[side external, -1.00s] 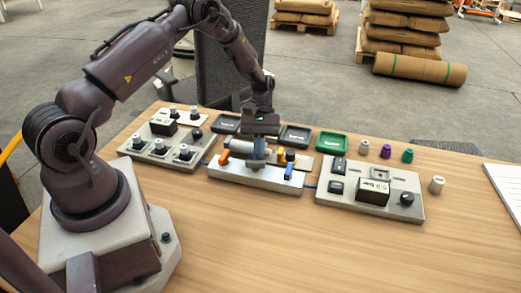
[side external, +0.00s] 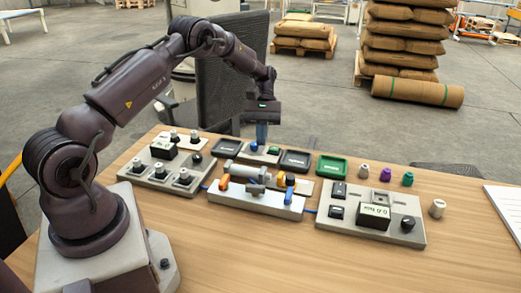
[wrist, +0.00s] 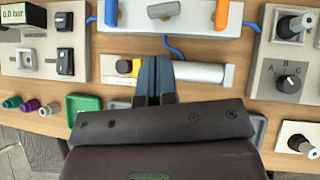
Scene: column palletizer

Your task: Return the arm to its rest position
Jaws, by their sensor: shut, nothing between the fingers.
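My dark gripper (side external: 262,140) hangs with its blue-grey fingers pointing down, above the trays behind the centre module. In the wrist view its fingers (wrist: 153,65) are together with nothing between them. In the wrist view the fingers overlap the module's cylinder (wrist: 197,72) in the picture. My gripper appears apart from the module. My arm is bent over the left of the table.
The left module (side external: 165,172) has several knobs. The right module (side external: 370,218) has switches, a dial and a display (side external: 374,216). A green tray (side external: 332,167) and dark trays (side external: 296,160) stand behind. Loose caps (side external: 385,174) stand at right. The front table (side external: 300,262) is clear.

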